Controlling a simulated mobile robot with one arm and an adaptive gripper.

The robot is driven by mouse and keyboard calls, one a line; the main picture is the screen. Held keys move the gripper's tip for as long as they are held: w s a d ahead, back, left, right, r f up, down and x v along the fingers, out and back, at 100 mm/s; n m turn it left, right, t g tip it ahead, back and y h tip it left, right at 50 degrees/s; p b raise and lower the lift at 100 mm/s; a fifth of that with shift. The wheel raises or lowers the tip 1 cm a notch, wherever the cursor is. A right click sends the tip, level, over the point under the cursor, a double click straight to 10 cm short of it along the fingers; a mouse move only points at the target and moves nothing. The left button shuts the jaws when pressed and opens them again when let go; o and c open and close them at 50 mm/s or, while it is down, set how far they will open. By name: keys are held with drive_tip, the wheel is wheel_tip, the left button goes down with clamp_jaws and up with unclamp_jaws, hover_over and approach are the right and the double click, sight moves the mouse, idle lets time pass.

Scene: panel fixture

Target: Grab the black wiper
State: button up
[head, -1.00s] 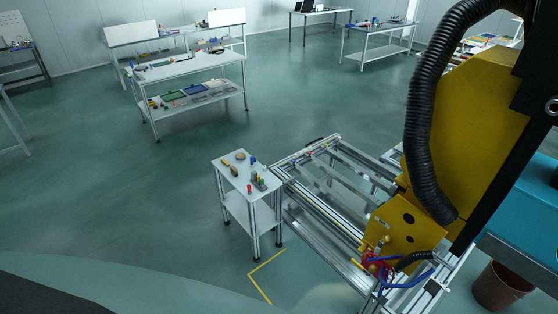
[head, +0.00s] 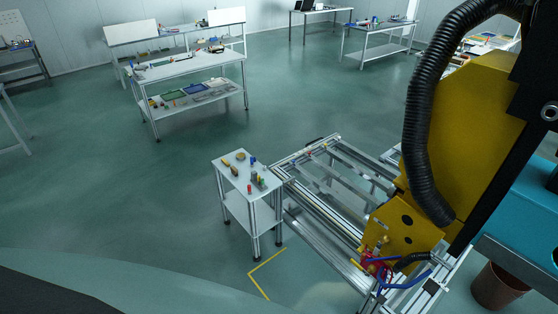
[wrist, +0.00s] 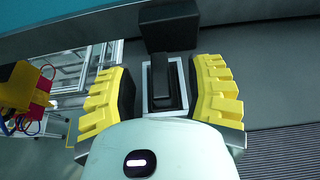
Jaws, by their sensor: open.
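In the wrist view a black wiper (wrist: 167,82) stands out between my fingers, with a light rectangular frame around it. My gripper (wrist: 160,88) is open, with one yellow ridged finger on each side of the black piece. A gap shows on the right, and the left finger's dark inner pad is close to the frame. Whether anything touches cannot be told. Neither the wiper nor my gripper can be made out in the head view.
A dark block (wrist: 168,25) sits just beyond the wiper on a grey surface (wrist: 275,70). A yellow and red part (wrist: 22,85) with cables is at the left. In the head view a small white table (head: 235,178) with small items stands by an aluminium frame (head: 330,190). Open floor lies left.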

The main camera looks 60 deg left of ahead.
drive_tip(key=shift+o, duration=0.3)
clamp_jaws()
idle(0.3)
drive_tip(key=shift+r, duration=0.2)
